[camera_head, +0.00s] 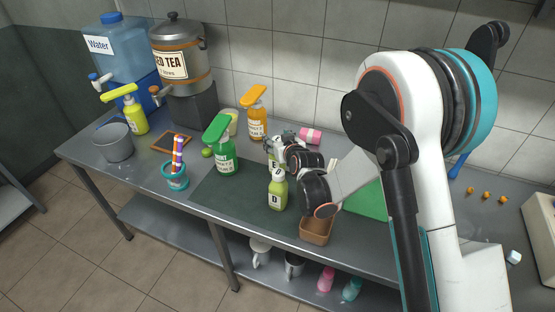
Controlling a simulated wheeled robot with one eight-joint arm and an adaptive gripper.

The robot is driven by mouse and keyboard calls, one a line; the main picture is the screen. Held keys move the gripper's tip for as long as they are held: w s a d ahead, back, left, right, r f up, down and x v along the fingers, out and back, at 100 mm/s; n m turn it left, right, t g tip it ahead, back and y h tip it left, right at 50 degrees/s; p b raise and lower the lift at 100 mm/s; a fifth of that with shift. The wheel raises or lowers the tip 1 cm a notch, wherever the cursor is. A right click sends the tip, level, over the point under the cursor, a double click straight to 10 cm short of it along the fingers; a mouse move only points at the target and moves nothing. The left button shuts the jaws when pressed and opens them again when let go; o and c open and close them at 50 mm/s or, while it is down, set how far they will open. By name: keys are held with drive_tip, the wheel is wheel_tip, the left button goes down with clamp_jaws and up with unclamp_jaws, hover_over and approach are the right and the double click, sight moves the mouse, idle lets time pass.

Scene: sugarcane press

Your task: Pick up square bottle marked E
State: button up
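The bottle marked E (271,164) stands on the counter, in the middle of the view, behind the bottle marked D (277,192). Only a small part of it with its letter label shows; the rest is hidden by D and my gripper. My gripper (277,147) is at the upper part of the bottle marked E, its fingers overlapping it in this view. I cannot tell whether the fingers touch the bottle or have shut on it. The yellow-green bottle marked D stands upright in front, close below my gripper.
A brown container (316,230) sits at the counter's front edge, below my wrist. A pink cup (310,135) lies behind.

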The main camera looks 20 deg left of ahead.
clamp_jaws()
